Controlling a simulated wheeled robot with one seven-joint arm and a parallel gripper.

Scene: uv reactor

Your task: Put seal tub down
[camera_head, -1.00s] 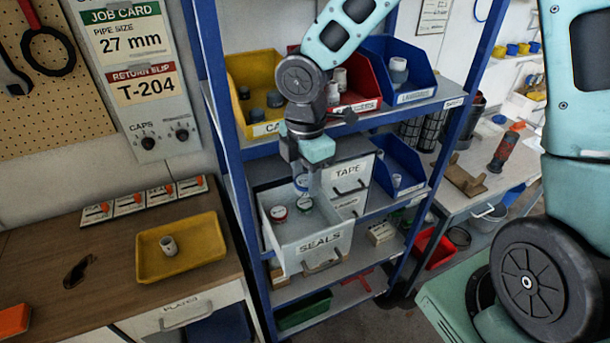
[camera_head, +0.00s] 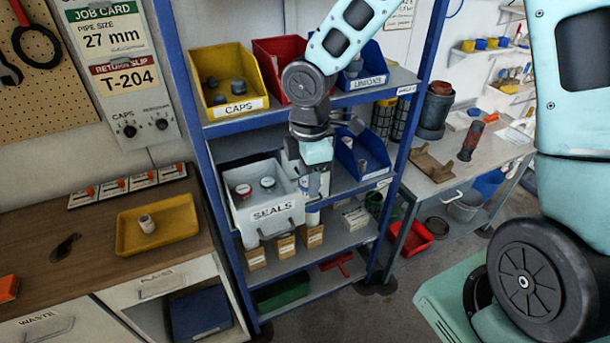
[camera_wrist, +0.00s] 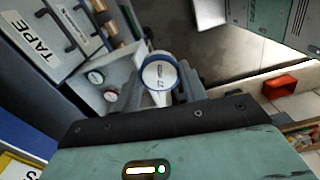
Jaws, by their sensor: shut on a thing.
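My gripper (camera_head: 318,182) is shut on a white seal tub (camera_wrist: 160,76) with a blue-rimmed lid. In the wrist view the tub sits between the fingers, its lid facing the camera; the print on it is too small to read surely. In the head view the gripper hangs just right of the open SEALS drawer (camera_head: 272,211), in front of the shelf. Two other tubs are in the drawer: a red-rimmed one (camera_head: 243,190) and a teal-rimmed one (camera_head: 267,183). Both also show in the wrist view, left of the held tub.
A yellow tray (camera_head: 186,216) with a small pale fitting (camera_head: 147,224) lies on the wooden bench (camera_head: 40,270) at left. Blue shelf posts (camera_head: 186,110) stand close by the arm. CAPS and UNIONS bins sit on the shelf above.

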